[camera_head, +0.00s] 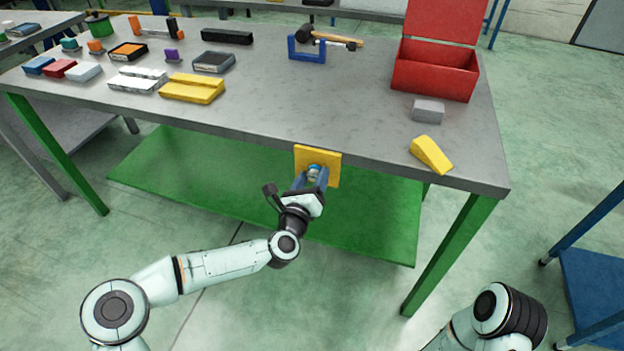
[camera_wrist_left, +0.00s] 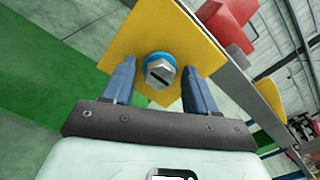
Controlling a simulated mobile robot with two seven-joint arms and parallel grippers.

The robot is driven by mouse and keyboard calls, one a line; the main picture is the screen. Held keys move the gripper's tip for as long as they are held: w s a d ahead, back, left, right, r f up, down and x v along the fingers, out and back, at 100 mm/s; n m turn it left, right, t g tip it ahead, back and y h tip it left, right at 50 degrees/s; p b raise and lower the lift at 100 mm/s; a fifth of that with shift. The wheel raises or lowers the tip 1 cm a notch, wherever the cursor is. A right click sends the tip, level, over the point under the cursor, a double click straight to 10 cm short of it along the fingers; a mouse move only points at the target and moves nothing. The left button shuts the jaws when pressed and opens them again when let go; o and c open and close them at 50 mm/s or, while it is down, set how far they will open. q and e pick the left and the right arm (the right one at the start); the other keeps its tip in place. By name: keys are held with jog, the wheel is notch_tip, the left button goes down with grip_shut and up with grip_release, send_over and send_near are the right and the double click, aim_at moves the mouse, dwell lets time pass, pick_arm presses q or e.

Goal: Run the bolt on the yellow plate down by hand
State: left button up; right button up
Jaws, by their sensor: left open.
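The yellow plate (camera_head: 331,161) is a square panel at the front edge of the workbench, and it fills the upper middle of the left wrist view (camera_wrist_left: 182,28). The bolt (camera_wrist_left: 160,71) has a grey hex head with a dark slot and a blue ring behind it. It sits on the plate's face; in the head view the bolt (camera_head: 314,170) is partly hidden by my gripper. My left gripper (camera_wrist_left: 157,80) is open, with one blue finger on each side of the bolt head. Gaps show between fingers and head. My right gripper is out of view; only part of that arm shows.
The grey workbench (camera_head: 270,110) has green legs and a green lower shelf (camera_head: 215,185). On top are an open red toolbox (camera_head: 433,75), a yellow wedge (camera_head: 430,154), a grey block (camera_head: 428,111), a blue holder with a hammer (camera_head: 306,50) and several small parts at left.

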pick_arm(q)
jog(key=c, duration=1.1)
jog(key=shift+o, duration=0.2)
jog(key=shift+m, duration=0.3)
